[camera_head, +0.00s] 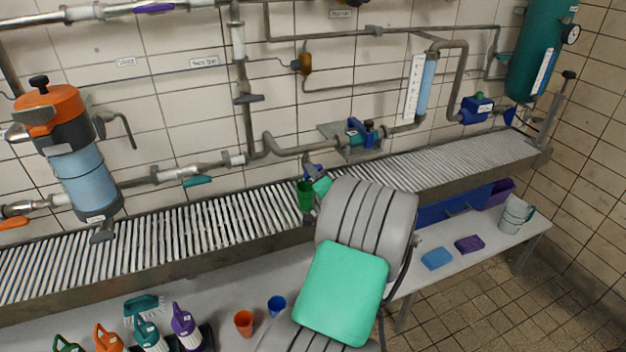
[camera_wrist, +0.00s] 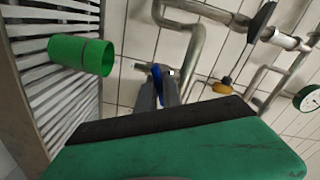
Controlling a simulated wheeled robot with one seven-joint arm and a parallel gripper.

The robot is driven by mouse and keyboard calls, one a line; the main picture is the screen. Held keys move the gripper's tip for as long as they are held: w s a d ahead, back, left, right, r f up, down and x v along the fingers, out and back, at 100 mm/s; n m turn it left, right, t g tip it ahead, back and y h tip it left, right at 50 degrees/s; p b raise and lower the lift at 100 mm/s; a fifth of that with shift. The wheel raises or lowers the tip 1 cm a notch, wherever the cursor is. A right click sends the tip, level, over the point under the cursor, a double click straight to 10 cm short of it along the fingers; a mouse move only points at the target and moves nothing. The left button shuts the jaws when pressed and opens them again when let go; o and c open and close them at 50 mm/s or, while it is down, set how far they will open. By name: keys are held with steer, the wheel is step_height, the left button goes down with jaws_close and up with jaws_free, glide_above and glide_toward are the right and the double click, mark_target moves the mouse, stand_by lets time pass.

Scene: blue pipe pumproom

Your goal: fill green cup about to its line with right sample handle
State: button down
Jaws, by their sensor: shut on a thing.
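The green cup (camera_head: 306,196) stands upright on the slatted grating, just below and left of my gripper (camera_head: 317,181). In the wrist view the green cup (camera_wrist: 80,54) shows turned on its side, with its rim toward picture right, because that view is rotated. Its inside, its line and any liquid level cannot be made out. My gripper (camera_wrist: 157,93) is shut on the blue sample handle (camera_wrist: 157,74), with the blue part between its fingers. In the head view the blue handle (camera_head: 311,170) shows beside the gripper tip, partly hidden.
The slatted grating (camera_head: 440,170) runs along the tiled wall under grey pipes. A blue pump (camera_head: 362,134) sits right of my gripper. An orange cup (camera_head: 243,323) and a blue cup (camera_head: 277,306) stand on the lower bench.

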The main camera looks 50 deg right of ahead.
steer(key=shift+n, duration=0.4)
steer(key=c, duration=1.5)
jaws_free()
steer(key=shift+s, duration=0.1)
steer(key=b+v, duration=0.1)
steer(key=v, duration=0.6)
steer(key=shift+s+a, duration=0.25)
